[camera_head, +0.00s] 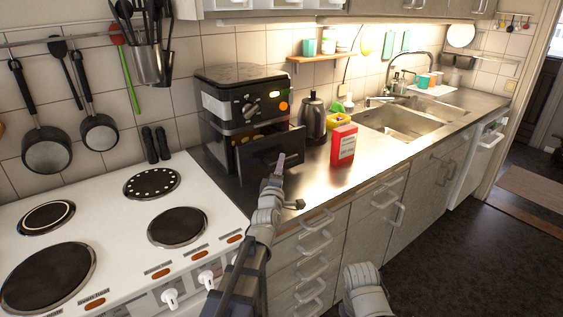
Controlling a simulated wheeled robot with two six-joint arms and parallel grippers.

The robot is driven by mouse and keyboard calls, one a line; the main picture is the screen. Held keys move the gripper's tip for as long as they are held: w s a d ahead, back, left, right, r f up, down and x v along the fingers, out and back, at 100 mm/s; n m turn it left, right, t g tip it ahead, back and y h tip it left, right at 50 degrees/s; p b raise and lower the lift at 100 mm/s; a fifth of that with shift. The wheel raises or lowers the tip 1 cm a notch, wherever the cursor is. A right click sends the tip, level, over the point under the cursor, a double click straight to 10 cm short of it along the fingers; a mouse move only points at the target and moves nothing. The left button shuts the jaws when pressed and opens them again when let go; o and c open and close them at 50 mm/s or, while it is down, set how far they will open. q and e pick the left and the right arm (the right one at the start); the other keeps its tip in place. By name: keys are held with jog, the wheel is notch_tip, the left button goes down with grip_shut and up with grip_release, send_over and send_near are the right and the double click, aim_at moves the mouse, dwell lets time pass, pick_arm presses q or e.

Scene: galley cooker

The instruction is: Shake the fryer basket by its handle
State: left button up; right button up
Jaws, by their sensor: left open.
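The fryer (241,92) is a black, boxy appliance with knobs and an orange light, standing at the back of the metal counter. Its dark basket drawer (258,158) is pulled out toward me, with yellow and green contents partly visible inside. My left gripper (283,186) is open at the drawer's front. A slim pinkish-grey upright strip stands there; I cannot tell whether it is the basket handle or a finger, nor whether they touch. My right arm shows only as a grey link at the bottom; its gripper is not visible.
A red box (343,144) stands right of the drawer, with a dark kettle (312,118) behind it. The white cooker (112,240) lies to the left. A sink (398,122) is farther right. The counter between red box and front edge is clear.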

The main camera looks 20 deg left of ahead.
pick_arm(q)
jog(key=shift+w+a+r, duration=0.15)
jog(key=shift+w, duration=1.1)
jog(key=shift+s, duration=0.1)
grip_shut()
dwell(0.3)
